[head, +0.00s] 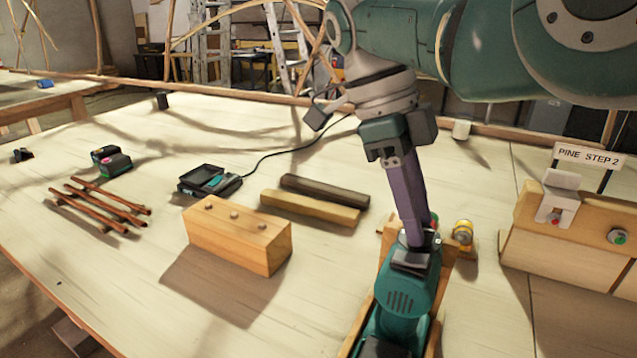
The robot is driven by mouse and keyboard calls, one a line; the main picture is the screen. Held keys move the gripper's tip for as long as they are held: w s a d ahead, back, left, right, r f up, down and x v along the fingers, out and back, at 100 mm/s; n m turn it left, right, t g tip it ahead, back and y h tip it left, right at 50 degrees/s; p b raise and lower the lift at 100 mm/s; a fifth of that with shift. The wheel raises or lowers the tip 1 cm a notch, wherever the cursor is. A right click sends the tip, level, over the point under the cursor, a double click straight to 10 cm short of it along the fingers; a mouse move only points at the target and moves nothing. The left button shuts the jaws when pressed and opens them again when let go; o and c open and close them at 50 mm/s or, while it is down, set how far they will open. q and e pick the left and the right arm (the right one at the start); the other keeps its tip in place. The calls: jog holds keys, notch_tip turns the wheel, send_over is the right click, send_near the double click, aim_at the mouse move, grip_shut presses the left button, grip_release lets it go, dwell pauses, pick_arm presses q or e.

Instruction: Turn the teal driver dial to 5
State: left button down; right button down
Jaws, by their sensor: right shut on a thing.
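The teal driver (403,293) lies in a wooden cradle (358,333) at the front of the table, its nose pointing away from me. My right gripper (417,236) reaches down from above with long purple fingers. The fingers are shut at the driver's dark front collar, where the dial sits. The fingers cover the dial, so I cannot read its number or mark. My left gripper is not in view.
A yellow-banded cylinder (462,232) stands close right of the driver. A wooden block (238,237), two bars (310,206), a charger (210,182) and thin rods (100,206) are left. A bench piece labelled "PINE STEP 2" (588,157) is right.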

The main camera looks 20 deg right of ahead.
jog(key=c, duration=0.5)
grip_release()
